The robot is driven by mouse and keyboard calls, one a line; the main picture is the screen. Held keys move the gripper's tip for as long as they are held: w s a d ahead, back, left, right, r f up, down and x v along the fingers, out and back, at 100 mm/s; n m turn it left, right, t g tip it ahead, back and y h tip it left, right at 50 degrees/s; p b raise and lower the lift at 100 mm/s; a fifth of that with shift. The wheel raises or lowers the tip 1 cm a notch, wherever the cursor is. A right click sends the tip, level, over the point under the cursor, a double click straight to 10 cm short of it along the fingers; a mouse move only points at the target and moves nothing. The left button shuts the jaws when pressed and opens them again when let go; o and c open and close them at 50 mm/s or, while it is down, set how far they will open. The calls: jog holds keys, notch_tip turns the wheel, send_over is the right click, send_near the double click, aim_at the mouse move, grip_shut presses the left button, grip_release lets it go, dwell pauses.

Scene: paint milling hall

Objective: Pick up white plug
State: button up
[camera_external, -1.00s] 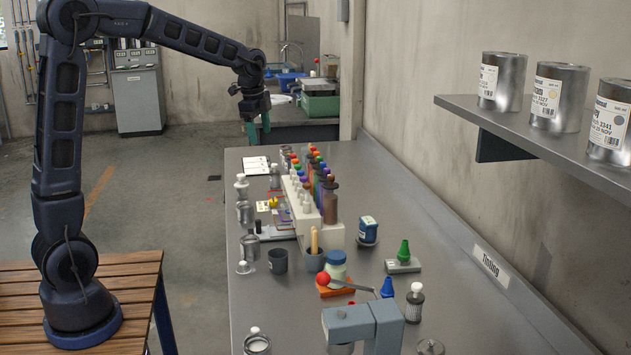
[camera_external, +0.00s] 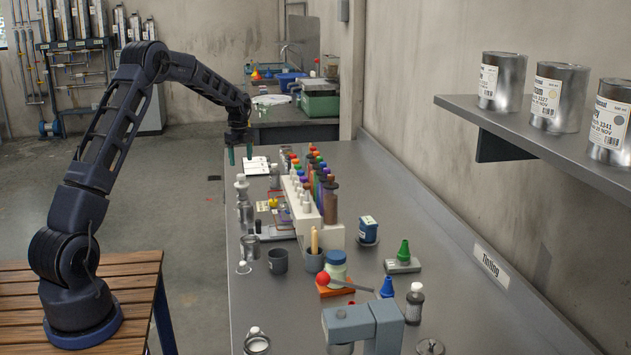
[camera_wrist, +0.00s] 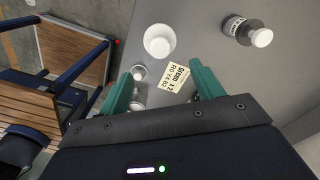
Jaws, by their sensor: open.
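My gripper (camera_external: 240,160) is open and empty, pointing down over the far left end of the grey bench. Its two green fingers also show in the wrist view (camera_wrist: 165,72). A white round-topped piece (camera_wrist: 158,41) is seen from above, just beyond the fingertips and apart from them; it may be the white plug. In the external view a white-topped piece (camera_external: 241,179) stands near the bench's left edge, just below the gripper in the picture. Which white top is the plug is unclear.
A printed card (camera_wrist: 173,79) lies between the fingers in the wrist view. A white rack (camera_external: 318,236) with colourful-topped bottles stands right of the gripper. Metal containers (camera_external: 250,247) line the bench's left side. The bench's right side (camera_external: 415,215) has free room.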

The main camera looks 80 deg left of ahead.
aim_at(241, 181)
jog(key=shift+s+a+f, duration=0.1)
jog(key=shift+a+f, duration=0.05)
jog(key=shift+f, duration=0.1)
notch_tip(241, 181, down, 5)
jog(key=shift+a+f, duration=0.15)
jog(key=shift+f, duration=1.25)
jog(key=shift+a+f, duration=0.15)
jog(key=shift+f, duration=1.25)
jog(key=shift+c, duration=0.5)
jog(key=c, duration=0.8)
jog(key=shift+r, duration=0.1)
